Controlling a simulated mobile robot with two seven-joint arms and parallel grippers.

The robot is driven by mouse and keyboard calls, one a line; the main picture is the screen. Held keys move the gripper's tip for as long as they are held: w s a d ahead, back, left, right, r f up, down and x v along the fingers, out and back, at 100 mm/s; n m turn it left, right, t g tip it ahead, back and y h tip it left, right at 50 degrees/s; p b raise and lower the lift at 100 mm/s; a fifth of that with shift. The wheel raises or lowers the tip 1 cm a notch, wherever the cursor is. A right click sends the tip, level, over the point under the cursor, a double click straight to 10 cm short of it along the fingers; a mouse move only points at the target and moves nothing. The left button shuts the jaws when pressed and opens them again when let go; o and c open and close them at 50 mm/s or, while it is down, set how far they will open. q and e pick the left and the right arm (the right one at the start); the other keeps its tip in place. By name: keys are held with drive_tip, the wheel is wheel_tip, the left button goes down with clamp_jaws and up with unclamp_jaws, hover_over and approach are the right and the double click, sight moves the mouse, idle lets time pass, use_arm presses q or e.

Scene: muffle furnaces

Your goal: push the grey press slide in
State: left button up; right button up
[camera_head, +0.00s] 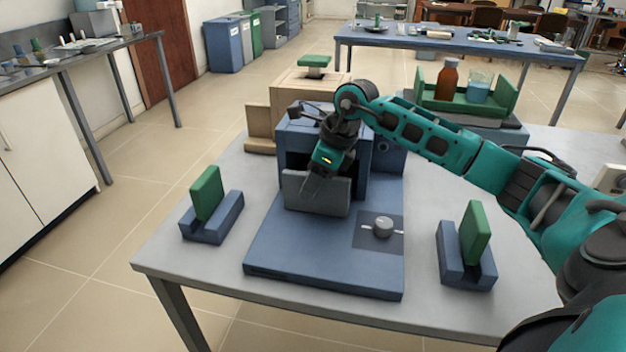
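The grey press slide (316,193) is a grey block at the front opening of the blue press (370,165), above its blue base plate (310,252). My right arm reaches in from the right. My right gripper (312,188) points down at the slide's front and overlaps it in the view. I cannot tell whether it touches the slide. The fingertips are small and dark against the slide, so their opening is unclear. My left gripper is not in view.
A grey knob (383,227) sits on the base plate's right part. Green plates stand in blue holders at left (212,230) and right (467,270). Behind are a wooden stepped block (262,130) and a green tray (435,97) with a brown bottle (447,80) and a beaker (480,87).

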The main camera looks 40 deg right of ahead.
drive_tip(key=p+v, duration=0.1)
drive_tip(key=v, duration=1.2)
